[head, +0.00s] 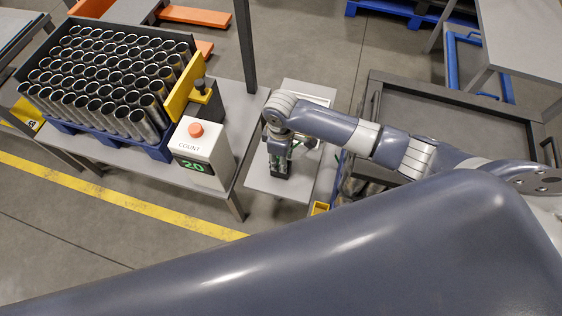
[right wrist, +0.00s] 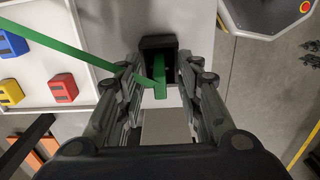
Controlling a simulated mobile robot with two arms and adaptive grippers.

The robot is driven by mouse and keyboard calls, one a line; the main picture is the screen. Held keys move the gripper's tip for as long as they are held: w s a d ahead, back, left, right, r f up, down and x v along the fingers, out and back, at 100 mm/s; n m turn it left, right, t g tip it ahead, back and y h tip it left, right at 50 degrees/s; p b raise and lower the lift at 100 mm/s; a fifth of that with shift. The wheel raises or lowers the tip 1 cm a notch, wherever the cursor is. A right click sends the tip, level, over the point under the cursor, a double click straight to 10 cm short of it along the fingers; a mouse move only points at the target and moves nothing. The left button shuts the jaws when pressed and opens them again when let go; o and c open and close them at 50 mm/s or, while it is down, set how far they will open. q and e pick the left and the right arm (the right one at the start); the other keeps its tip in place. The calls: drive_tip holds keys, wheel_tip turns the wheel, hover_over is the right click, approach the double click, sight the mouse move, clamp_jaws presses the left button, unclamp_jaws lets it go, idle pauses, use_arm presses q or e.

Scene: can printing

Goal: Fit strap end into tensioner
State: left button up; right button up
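A green strap (right wrist: 65,52) shows in the right wrist view, running in from the upper left to between my fingers. A short upright green piece (right wrist: 159,78) lies there, its upper part against the black tensioner (right wrist: 158,43); I cannot tell whether it is inside it. My right gripper (right wrist: 163,80) has its fingers apart on both sides of the green piece, with gaps visible. In the head view my right gripper (head: 280,150) points down over the small grey table, with green partly hidden below it. My left gripper is out of view.
A dark crate (head: 165,45) of several metal cans and a counter box (head: 203,152) reading 20 stand on the bench to the left. A white tray (right wrist: 60,95) holds red, blue and yellow blocks. A grey cart (head: 450,110) stands right. My large arm link fills the foreground.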

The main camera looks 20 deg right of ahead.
drive_tip(key=shift+f, duration=0.25)
clamp_jaws()
drive_tip(key=shift+r, duration=0.15)
